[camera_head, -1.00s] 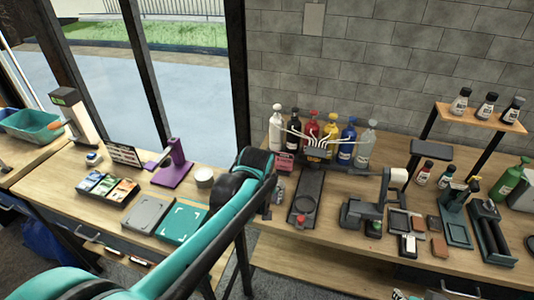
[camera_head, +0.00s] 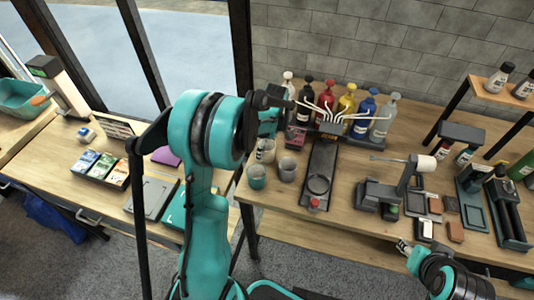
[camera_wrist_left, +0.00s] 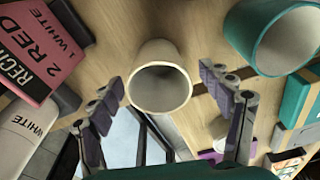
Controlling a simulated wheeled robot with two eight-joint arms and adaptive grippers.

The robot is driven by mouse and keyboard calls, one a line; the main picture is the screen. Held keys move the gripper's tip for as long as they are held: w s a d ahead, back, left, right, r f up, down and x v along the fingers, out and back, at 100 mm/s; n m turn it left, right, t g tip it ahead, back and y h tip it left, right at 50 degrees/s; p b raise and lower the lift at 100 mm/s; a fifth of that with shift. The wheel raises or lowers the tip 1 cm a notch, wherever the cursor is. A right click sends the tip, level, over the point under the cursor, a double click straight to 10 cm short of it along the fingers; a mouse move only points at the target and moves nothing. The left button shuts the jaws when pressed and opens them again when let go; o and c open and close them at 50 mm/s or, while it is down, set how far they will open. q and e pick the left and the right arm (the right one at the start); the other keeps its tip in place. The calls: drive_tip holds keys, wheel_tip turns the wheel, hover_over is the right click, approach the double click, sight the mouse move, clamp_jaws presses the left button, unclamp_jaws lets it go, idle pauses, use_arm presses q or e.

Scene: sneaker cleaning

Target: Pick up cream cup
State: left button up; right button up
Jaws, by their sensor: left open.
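The cream cup (camera_wrist_left: 158,92) stands on the wooden table in the left wrist view, its round mouth facing the camera. My left gripper (camera_wrist_left: 163,80) is open, with one finger on each side of the cup and a visible gap on both sides. In the head view, the cream cup (camera_head: 266,148) is at the table's left side, partly hidden under my left gripper (camera_head: 266,132). My right gripper (camera_head: 404,247) is low at the right, by the table's front edge; its jaws are too small to read.
A teal cup (camera_head: 256,177) and a grey cup (camera_head: 287,170) stand close to the cream cup. A pink recipe box (camera_wrist_left: 48,50) is nearby. Several pump bottles (camera_head: 327,100) line the back. A dark tray (camera_head: 319,172) lies to the right.

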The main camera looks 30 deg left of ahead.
use_arm(q)
drive_tip(key=f, duration=0.3)
drive_tip(key=shift+a+b, duration=0.2)
drive_tip(key=shift+b, duration=0.15)
drive_tip(key=shift+r, duration=0.1)
drive_tip(key=shift+c, duration=0.5)
drive_tip(key=c, duration=1)
use_arm(e)
drive_tip(key=shift+f, duration=0.55)
use_arm(q)
drive_tip(key=shift+o, duration=0.2)
